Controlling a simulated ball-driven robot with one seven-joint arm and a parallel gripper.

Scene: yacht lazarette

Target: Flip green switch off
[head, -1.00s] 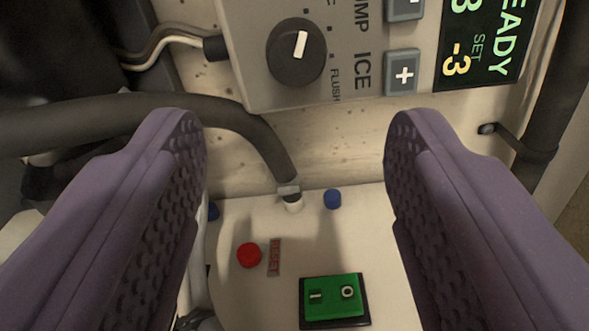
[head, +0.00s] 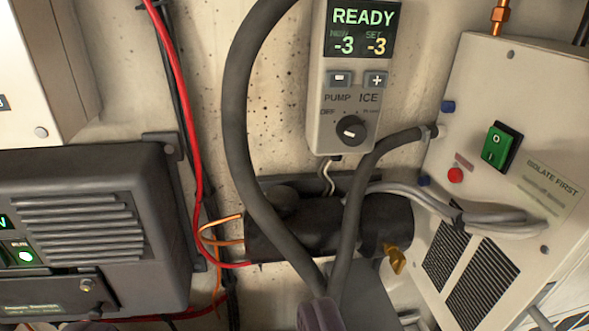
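The green rocker switch (head: 497,148) sits in a black frame on the sloping face of the white box at the right. Its O mark is toward the upper end; which end is pressed in is too small to tell. Only a small purple part of my gripper (head: 320,316) shows at the bottom edge, left of and well below the switch, apart from it. Its fingers cannot be told apart, and nothing is visibly held.
A red button (head: 455,175) and blue caps (head: 447,107) are near the switch. Dark hoses (head: 239,110) cross the middle, and grey cables (head: 480,218) cross the white box. A control panel (head: 316,125) reads READY. A dark vented unit (head: 80,220) at left has a small green-lit switch.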

